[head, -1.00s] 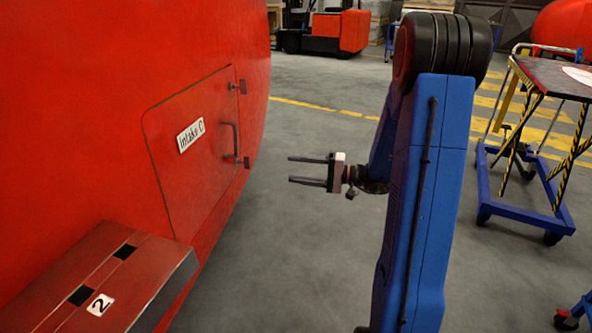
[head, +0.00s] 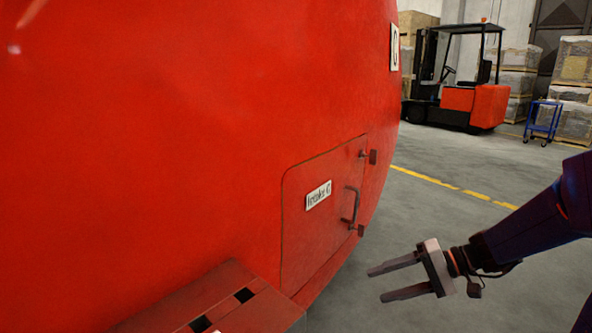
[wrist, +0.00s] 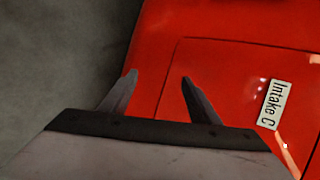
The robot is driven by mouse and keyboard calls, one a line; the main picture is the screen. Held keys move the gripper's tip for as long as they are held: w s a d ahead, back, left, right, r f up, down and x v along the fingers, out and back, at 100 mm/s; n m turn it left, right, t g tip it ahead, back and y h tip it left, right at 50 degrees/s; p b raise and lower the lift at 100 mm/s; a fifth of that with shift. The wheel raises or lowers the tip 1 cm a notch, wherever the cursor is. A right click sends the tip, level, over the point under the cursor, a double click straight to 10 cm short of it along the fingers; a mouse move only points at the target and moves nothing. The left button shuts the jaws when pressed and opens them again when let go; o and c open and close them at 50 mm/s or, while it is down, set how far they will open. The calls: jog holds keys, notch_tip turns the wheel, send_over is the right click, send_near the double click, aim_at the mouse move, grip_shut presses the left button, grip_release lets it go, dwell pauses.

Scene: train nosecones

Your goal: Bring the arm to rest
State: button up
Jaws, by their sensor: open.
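My gripper (head: 392,279) is open and empty in the head view, at the lower right, its two fingers pointing left toward the red nosecone. My dark blue arm comes in from the right edge. In the wrist view my gripper (wrist: 158,80) shows two spread fingers with nothing between them. The red hatch (head: 322,225) with the label "Intake C" (head: 318,195) and a dark handle (head: 351,207) lies flush with the nosecone. The hatch (wrist: 222,78) and label (wrist: 275,105) also show in the wrist view. The fingers appear apart from the hatch.
The red nosecone (head: 200,130) fills the left and middle. A red step (head: 225,300) juts out at its foot. Grey floor (head: 440,220) is open to the right. A red forklift (head: 470,100), stacked boxes (head: 575,65) and a blue cart (head: 543,120) stand far back.

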jog(key=s+d+n+h, duration=0.2)
jog(key=s+h, duration=0.7)
jog(key=s, duration=0.7)
jog(key=shift+s+d+r+n+t+h, duration=0.15)
jog(key=shift+s+d+r+t+h, duration=0.3)
jog(key=shift+d, duration=0.35)
jog(key=shift+s+d+r+n+t+h, duration=0.1)
jog(key=shift+s+d+r+t+h, duration=0.25)
jog(key=shift+d+h, duration=0.35)
jog(key=shift+s+d+r+n+t+h, duration=0.15)
jog(key=shift+s+d+r+t+h, duration=0.25)
jog(key=shift+d, duration=0.5)
